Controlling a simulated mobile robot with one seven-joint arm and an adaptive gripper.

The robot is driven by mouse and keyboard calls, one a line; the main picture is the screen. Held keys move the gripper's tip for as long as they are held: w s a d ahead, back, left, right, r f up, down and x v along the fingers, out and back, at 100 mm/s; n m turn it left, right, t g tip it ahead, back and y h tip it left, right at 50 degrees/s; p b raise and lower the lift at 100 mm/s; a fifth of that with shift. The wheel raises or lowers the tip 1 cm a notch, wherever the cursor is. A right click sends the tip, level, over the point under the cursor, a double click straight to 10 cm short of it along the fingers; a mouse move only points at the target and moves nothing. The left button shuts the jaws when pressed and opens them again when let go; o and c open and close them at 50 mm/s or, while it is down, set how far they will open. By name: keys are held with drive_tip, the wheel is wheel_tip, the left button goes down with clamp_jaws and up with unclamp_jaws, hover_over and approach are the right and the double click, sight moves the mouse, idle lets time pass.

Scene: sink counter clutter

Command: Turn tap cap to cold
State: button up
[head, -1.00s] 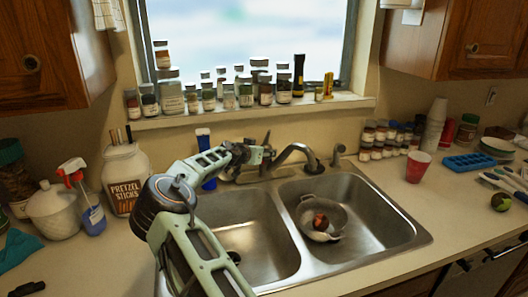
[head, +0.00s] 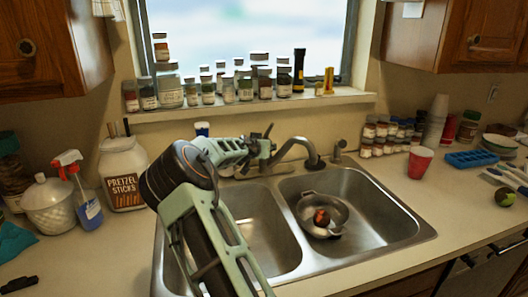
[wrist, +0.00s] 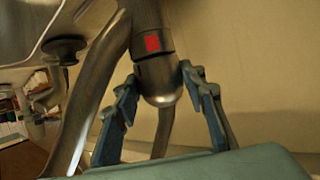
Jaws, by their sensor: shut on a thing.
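The tap stands behind the double sink, its curved spout (head: 296,142) reaching right over the basins. My gripper (head: 264,149) is at the tap's base, left of the spout; its fingers are hard to make out in the head view. In the wrist view the rounded metal tap cap (wrist: 158,82) with a red mark (wrist: 152,43) sits between the two blue fingers of my gripper (wrist: 160,82). The fingertips close on it from both sides. The spout (wrist: 95,95) also shows on the left there. No cold mark is visible.
The sink (head: 420,240) holds a strainer bowl (head: 308,213) with a reddish-brown item in the right basin. A blue bottle (head: 202,129) is mostly hidden behind my arm. Jars line the windowsill (head: 240,108). A red cup (head: 420,162) stands to the right.

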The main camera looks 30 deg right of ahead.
drive_tip(key=shift+s+d+f+n+t+y, duration=0.2)
drive_tip(key=shift+s+d+n+t+y, duration=0.15)
drive_tip(key=shift+n+t+y, duration=0.35)
drive_tip(key=shift+w+a+n+y, duration=0.15)
drive_tip(key=shift+n+y, duration=0.15)
drive_tip(key=shift+n, duration=0.2)
drive_tip(key=o, duration=0.9)
drive_tip(key=shift+r, duration=0.1)
drive_tip(key=shift+r, duration=0.1)
drive_tip(key=shift+a, duration=0.1)
drive_tip(key=v, duration=1.2)
